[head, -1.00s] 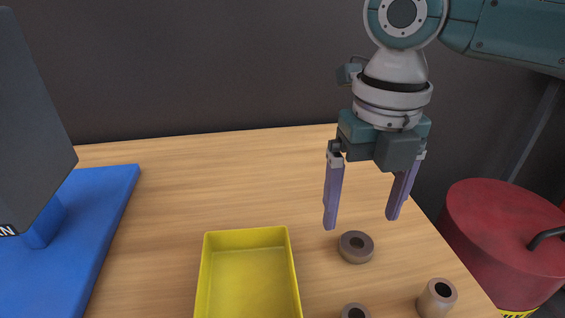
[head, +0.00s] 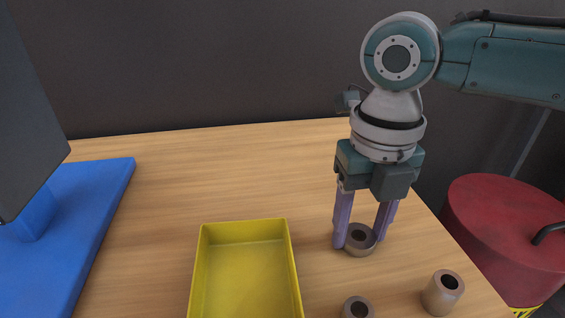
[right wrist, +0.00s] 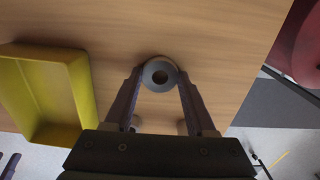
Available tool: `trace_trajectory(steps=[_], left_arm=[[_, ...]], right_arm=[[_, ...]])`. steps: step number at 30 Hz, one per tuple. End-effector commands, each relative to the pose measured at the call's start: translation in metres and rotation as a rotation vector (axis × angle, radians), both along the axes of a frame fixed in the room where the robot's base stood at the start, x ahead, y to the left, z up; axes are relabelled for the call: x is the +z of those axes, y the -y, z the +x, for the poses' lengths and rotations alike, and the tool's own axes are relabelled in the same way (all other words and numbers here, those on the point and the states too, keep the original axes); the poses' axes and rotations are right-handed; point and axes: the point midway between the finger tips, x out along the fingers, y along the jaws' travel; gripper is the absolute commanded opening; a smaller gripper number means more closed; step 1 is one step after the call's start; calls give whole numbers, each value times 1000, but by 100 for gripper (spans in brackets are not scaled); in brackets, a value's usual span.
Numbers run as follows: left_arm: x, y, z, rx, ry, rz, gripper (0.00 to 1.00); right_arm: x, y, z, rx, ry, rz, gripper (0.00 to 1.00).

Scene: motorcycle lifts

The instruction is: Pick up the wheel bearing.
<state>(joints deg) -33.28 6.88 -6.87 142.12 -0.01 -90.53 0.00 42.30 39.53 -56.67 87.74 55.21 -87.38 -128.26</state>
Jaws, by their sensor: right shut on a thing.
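The wheel bearing (head: 359,240) is a brownish-grey ring with a dark centre hole, lying flat on the wooden table to the right of the yellow tray. My right gripper (head: 358,245) points down with its purple fingers shut on the ring, one on each side. In the right wrist view the ring (right wrist: 159,74) sits between the fingertips (right wrist: 160,75). It appears to be still at table level.
A yellow tray (head: 245,229) stands left of the ring. Two smaller cylindrical parts, one at front centre (head: 357,307) and one at right (head: 443,292), stand nearby. A blue mat (head: 80,245) is at left, a red drum (head: 505,235) beyond the table's right edge.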

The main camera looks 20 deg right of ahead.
Motion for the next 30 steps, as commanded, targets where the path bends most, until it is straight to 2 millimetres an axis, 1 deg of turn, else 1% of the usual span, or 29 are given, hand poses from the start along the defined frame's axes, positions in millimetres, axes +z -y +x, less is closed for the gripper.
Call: trace_trajectory(steps=[1,11,19,23,26,29,30], left_arm=[[0,0,0,0,0,0,50],[0,0,0,0,0,0,50],[0,0,0,0,1,0,50],[4,0,0,0,1,0,50],[9,0,0,0,1,0,50],[17,0,0,0,1,0,50],[21,0,1,0,1,0,50]], right_arm=[[0,0,0,0,0,0,38],[0,0,0,0,0,0,1],[1,0,0,0,1,0,0],[8,0,1,-1,2,0,0],[20,0,1,-1,3,0,0],[40,0,1,1,4,1,0],[50,0,1,0,5,0,0]])
